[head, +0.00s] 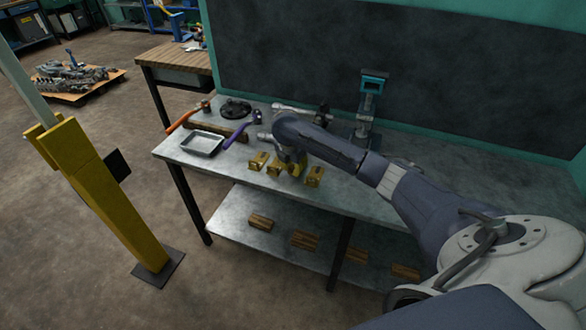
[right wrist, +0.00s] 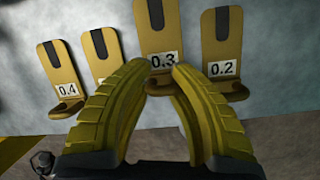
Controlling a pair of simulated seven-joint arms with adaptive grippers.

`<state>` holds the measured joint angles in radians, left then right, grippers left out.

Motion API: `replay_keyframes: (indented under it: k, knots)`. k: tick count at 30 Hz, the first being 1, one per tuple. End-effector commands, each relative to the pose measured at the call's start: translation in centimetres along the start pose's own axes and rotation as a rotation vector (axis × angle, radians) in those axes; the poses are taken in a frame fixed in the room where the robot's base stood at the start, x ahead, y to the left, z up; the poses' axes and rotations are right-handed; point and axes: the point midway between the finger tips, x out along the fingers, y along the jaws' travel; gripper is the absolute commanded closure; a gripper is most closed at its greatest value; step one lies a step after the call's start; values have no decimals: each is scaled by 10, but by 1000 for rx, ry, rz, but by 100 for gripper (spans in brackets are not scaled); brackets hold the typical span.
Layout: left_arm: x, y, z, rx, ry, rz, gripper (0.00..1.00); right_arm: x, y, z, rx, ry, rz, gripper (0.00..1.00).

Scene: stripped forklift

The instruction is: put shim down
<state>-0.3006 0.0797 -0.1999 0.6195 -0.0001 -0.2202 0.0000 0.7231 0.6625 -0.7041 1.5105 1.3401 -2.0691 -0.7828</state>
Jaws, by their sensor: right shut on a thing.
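My right gripper (head: 292,167) is over the front of the metal workbench (head: 348,188). In the right wrist view, its yellow fingers (right wrist: 160,72) close on the brass shim marked 0.3 (right wrist: 157,28). This shim looks larger and nearer to the camera than the others; I cannot tell if it touches the bench. The shim marked 0.4 (right wrist: 65,70) is at the left, with another shim (right wrist: 102,50) beside it, its label hidden by a finger. The shim marked 0.2 (right wrist: 222,42) is just right of the held one. My left gripper is out of view.
A grey metal tray (head: 203,144), a purple-handled tool (head: 236,136) and an orange-handled hammer (head: 184,119) lie left of the shims. A teal-topped press (head: 370,95) stands behind my arm. Wooden blocks (head: 305,240) lie on the lower shelf. A yellow post (head: 100,185) stands at left.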

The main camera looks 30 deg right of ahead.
Motion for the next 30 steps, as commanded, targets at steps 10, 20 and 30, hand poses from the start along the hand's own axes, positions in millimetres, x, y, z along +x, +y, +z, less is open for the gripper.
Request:
replay_keyframes:
  k: [10,20,30]
  knots:
    - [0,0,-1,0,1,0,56,5,0,-1,-1,0,1,100]
    - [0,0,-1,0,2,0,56,7,-1,-2,-1,0,0,59]
    - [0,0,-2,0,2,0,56,6,-1,-2,-1,1,-1,55]
